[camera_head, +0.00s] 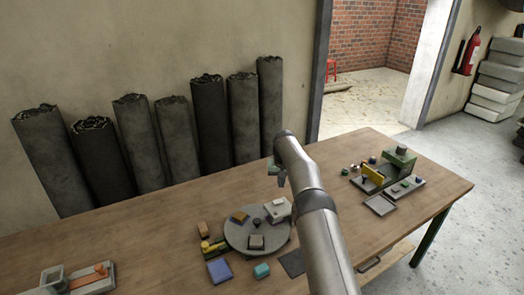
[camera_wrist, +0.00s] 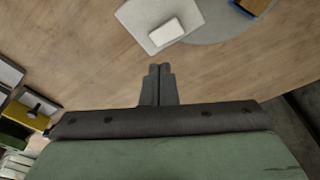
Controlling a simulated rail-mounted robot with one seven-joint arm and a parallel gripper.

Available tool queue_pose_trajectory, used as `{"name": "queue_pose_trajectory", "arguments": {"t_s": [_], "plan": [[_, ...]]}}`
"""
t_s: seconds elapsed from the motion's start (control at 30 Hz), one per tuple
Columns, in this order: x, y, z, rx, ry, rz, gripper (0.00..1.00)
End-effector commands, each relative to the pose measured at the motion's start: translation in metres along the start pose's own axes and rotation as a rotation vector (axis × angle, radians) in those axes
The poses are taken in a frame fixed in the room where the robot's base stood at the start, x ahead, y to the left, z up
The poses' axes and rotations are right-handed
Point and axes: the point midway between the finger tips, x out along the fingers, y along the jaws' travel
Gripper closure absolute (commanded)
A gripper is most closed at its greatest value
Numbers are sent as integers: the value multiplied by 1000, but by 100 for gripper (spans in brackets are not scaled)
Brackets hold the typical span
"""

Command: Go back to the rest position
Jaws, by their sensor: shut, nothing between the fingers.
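My arm reaches up and forward over the wooden table (camera_head: 150,237) in the head view. My gripper shows in the wrist view (camera_wrist: 158,70) with its two fingers together and nothing between them. It hangs above the bare wood, apart from the objects. In the head view only a small part of its greenish end shows beside the bent arm, and the fingers are hard to make out there.
A round grey disc (camera_head: 238,239) with several blocks lies left of my arm. A green-grey fixture (camera_head: 398,160) and a tray (camera_head: 380,205) stand right. Another fixture (camera_head: 82,278) sits front left. Dark sheet rolls (camera_head: 210,124) lean on the wall behind.

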Motion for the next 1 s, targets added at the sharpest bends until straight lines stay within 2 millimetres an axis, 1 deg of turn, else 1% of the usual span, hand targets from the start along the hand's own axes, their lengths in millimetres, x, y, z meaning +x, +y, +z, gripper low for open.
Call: {"name": "queue_pose_trajectory", "arguments": {"t_s": [0.07,0.13,0.17,0.27,0.3,0.37,0.4,0.47,0.5,0.57,0.6,0.67,0.7,0.73,0.77,0.8,0.87,0.9,0.97,1.0], "plan": [[-9,-1,0,-5,2,0,100],[-24,-3,3,-16,3,1,100],[-34,-4,6,-23,3,1,100],[-73,-8,21,-48,1,4,100],[-90,-8,30,-58,0,6,100],[-114,-8,48,-74,-3,10,100],[-130,-6,62,-82,-4,12,100],[-152,-4,84,-91,-8,15,100],[-165,-2,101,-97,-10,17,100],[-184,2,129,-104,-13,20,100],[-195,5,149,-108,-16,22,100],[-209,10,180,-111,-18,23,100],[-217,14,203,-112,-22,23,100],[-222,17,221,-113,-22,23,100],[-227,20,238,-113,-24,23,100],[-232,24,263,-113,-27,23,100],[-236,31,301,-112,-30,20,100],[-237,35,328,-110,-33,18,100],[-236,41,366,-108,-35,14,100],[-234,44,392,-106,-38,10,100]]}}
